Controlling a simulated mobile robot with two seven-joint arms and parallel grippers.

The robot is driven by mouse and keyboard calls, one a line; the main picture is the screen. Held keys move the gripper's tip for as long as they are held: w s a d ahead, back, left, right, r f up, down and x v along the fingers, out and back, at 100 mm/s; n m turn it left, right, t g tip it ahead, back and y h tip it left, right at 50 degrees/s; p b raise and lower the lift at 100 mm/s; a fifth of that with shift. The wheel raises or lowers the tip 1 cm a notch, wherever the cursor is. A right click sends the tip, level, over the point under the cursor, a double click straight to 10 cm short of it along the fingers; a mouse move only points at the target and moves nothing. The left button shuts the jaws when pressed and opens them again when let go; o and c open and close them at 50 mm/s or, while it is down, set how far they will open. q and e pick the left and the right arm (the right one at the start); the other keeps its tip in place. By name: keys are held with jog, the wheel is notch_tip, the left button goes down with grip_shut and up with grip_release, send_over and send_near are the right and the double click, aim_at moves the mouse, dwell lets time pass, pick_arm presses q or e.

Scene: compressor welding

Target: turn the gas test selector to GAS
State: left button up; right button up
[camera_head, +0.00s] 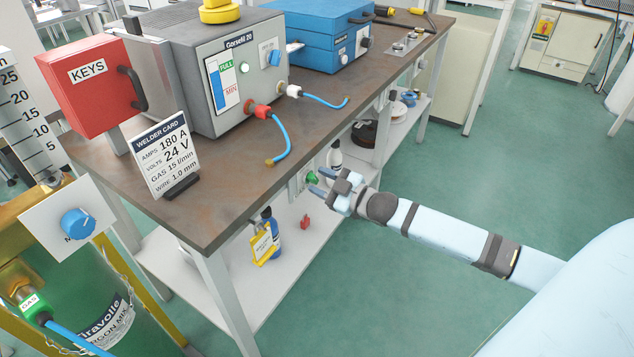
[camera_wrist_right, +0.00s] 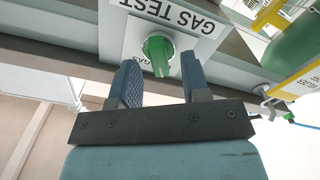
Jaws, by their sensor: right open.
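The gas test selector is a green knob (camera_wrist_right: 158,50) on a white plate (camera_wrist_right: 112,35) lettered GAS TEST, which appears upside down in the right wrist view. In the head view the green knob (camera_head: 312,178) is on the bench's front side, below the tabletop edge. My right gripper (camera_wrist_right: 158,64) is open, with one blue finger on each side of the knob and visible gaps between. In the head view my right gripper (camera_head: 320,183) is at the plate, partly covering it. The small position lettering by the knob is mostly hidden. My left gripper is not in view.
The workbench (camera_head: 225,205) carries a red KEYS box (camera_head: 95,85), a grey machine (camera_head: 190,75), a blue case (camera_head: 315,35) and a welder card (camera_head: 163,155). A blue bottle with a yellow tag (camera_head: 263,243) is below the tabletop. Green floor (camera_head: 400,280) is open at right.

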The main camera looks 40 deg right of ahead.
jog(key=shift+w+a, duration=0.25)
jog(key=shift+w, duration=0.35)
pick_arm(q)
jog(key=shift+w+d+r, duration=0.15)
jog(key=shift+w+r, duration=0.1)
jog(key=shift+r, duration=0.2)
pick_arm(e)
jog(key=shift+w, duration=0.1)
jog(key=shift+c, duration=0.4)
jog(key=c, duration=0.6)
